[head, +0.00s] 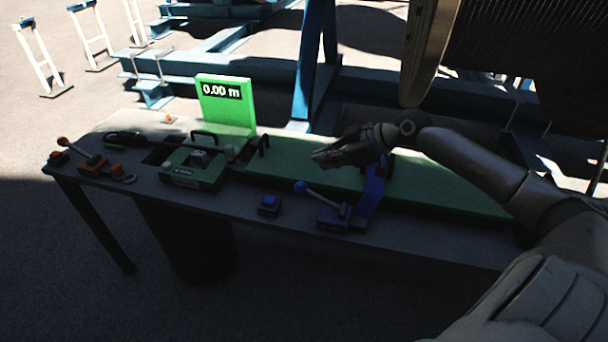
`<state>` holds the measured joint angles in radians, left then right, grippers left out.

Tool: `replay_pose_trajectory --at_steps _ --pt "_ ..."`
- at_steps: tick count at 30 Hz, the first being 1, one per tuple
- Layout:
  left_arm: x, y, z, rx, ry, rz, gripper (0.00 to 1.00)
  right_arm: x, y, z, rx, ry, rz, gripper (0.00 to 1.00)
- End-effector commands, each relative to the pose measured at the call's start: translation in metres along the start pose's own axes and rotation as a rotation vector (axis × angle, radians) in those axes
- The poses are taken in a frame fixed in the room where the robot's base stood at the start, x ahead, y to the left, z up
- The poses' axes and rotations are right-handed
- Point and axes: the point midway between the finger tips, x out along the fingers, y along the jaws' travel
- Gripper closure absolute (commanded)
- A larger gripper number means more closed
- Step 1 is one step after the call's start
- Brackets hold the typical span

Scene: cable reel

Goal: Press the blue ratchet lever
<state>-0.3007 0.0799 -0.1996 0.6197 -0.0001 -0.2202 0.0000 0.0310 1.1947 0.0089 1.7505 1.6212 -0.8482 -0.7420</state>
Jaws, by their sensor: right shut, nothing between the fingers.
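The blue ratchet lever (321,196) shows in the head view as a grey rod with a blue knob at its left end. It slants up to the left from a blue bracket (368,195) at the front of the table. My right gripper (316,156) is shut and empty. In the picture it is above the lever, just above and right of the knob, with a visible gap. The gripper's height over the lever is hard to tell. My left gripper is not in view.
The grey table (120,186) carries a small blue button box (269,205), a green meter unit (195,168) and a green display (226,101) reading 0.00 m. An orange-knobbed lever (80,153) stands at the left. A large reel (430,50) hangs at upper right.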

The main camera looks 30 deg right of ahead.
Motion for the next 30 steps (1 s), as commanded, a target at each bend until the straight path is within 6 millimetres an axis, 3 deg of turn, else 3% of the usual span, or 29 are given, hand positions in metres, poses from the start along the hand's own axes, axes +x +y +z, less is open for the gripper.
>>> replay_pose_trajectory --at_steps 13,16,21,30 --pt "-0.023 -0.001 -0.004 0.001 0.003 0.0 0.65 0.071 -0.001 -0.004 0.003 0.004 -0.003 1.0" --pt "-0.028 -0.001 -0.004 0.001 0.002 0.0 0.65 0.082 -0.001 0.011 0.005 -0.001 -0.003 1.0" --pt "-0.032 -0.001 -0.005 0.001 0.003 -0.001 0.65 0.094 -0.001 0.024 0.002 -0.001 -0.002 1.0" --pt "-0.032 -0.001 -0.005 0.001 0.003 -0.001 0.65 0.098 -0.001 0.029 0.0 0.0 -0.001 1.0"
